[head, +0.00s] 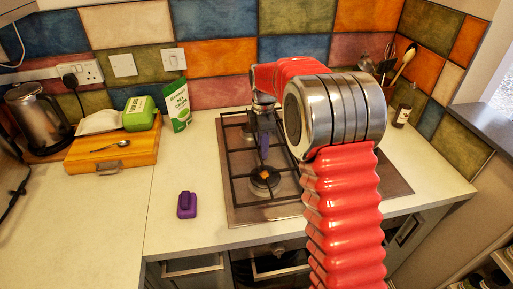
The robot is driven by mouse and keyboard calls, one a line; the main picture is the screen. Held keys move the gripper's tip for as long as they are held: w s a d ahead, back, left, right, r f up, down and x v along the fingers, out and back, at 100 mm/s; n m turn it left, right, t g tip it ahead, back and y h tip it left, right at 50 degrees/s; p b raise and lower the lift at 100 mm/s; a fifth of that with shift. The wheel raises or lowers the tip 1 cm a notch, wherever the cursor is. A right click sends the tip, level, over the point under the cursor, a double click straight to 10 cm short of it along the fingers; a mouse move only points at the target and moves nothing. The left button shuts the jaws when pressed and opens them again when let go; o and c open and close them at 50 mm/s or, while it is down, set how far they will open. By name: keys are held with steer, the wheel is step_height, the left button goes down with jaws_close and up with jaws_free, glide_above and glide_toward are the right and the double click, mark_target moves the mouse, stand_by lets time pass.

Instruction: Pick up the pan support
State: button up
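The pan support (231,178) is a black metal grate lying on the steel gas hob (245,217), over the burners. My red and silver arm covers the right part of the hob and hides some of the grate. My gripper (264,112) is small in the head view, above the back part of the left grate and pointing down. Its fingers are too small and dark to tell whether they are open or shut, or whether they touch the grate. A bluish-purple shape (264,142) shows just below it; I cannot tell what it is.
A purple object (187,205) lies on the worktop left of the hob. A dark bottle (402,115) and utensils (403,65) stand at the back right.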

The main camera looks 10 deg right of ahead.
steer(key=shift+c, duration=0.3)
jaws_close()
steer(key=shift+r, duration=0.1)
stand_by(1.0)
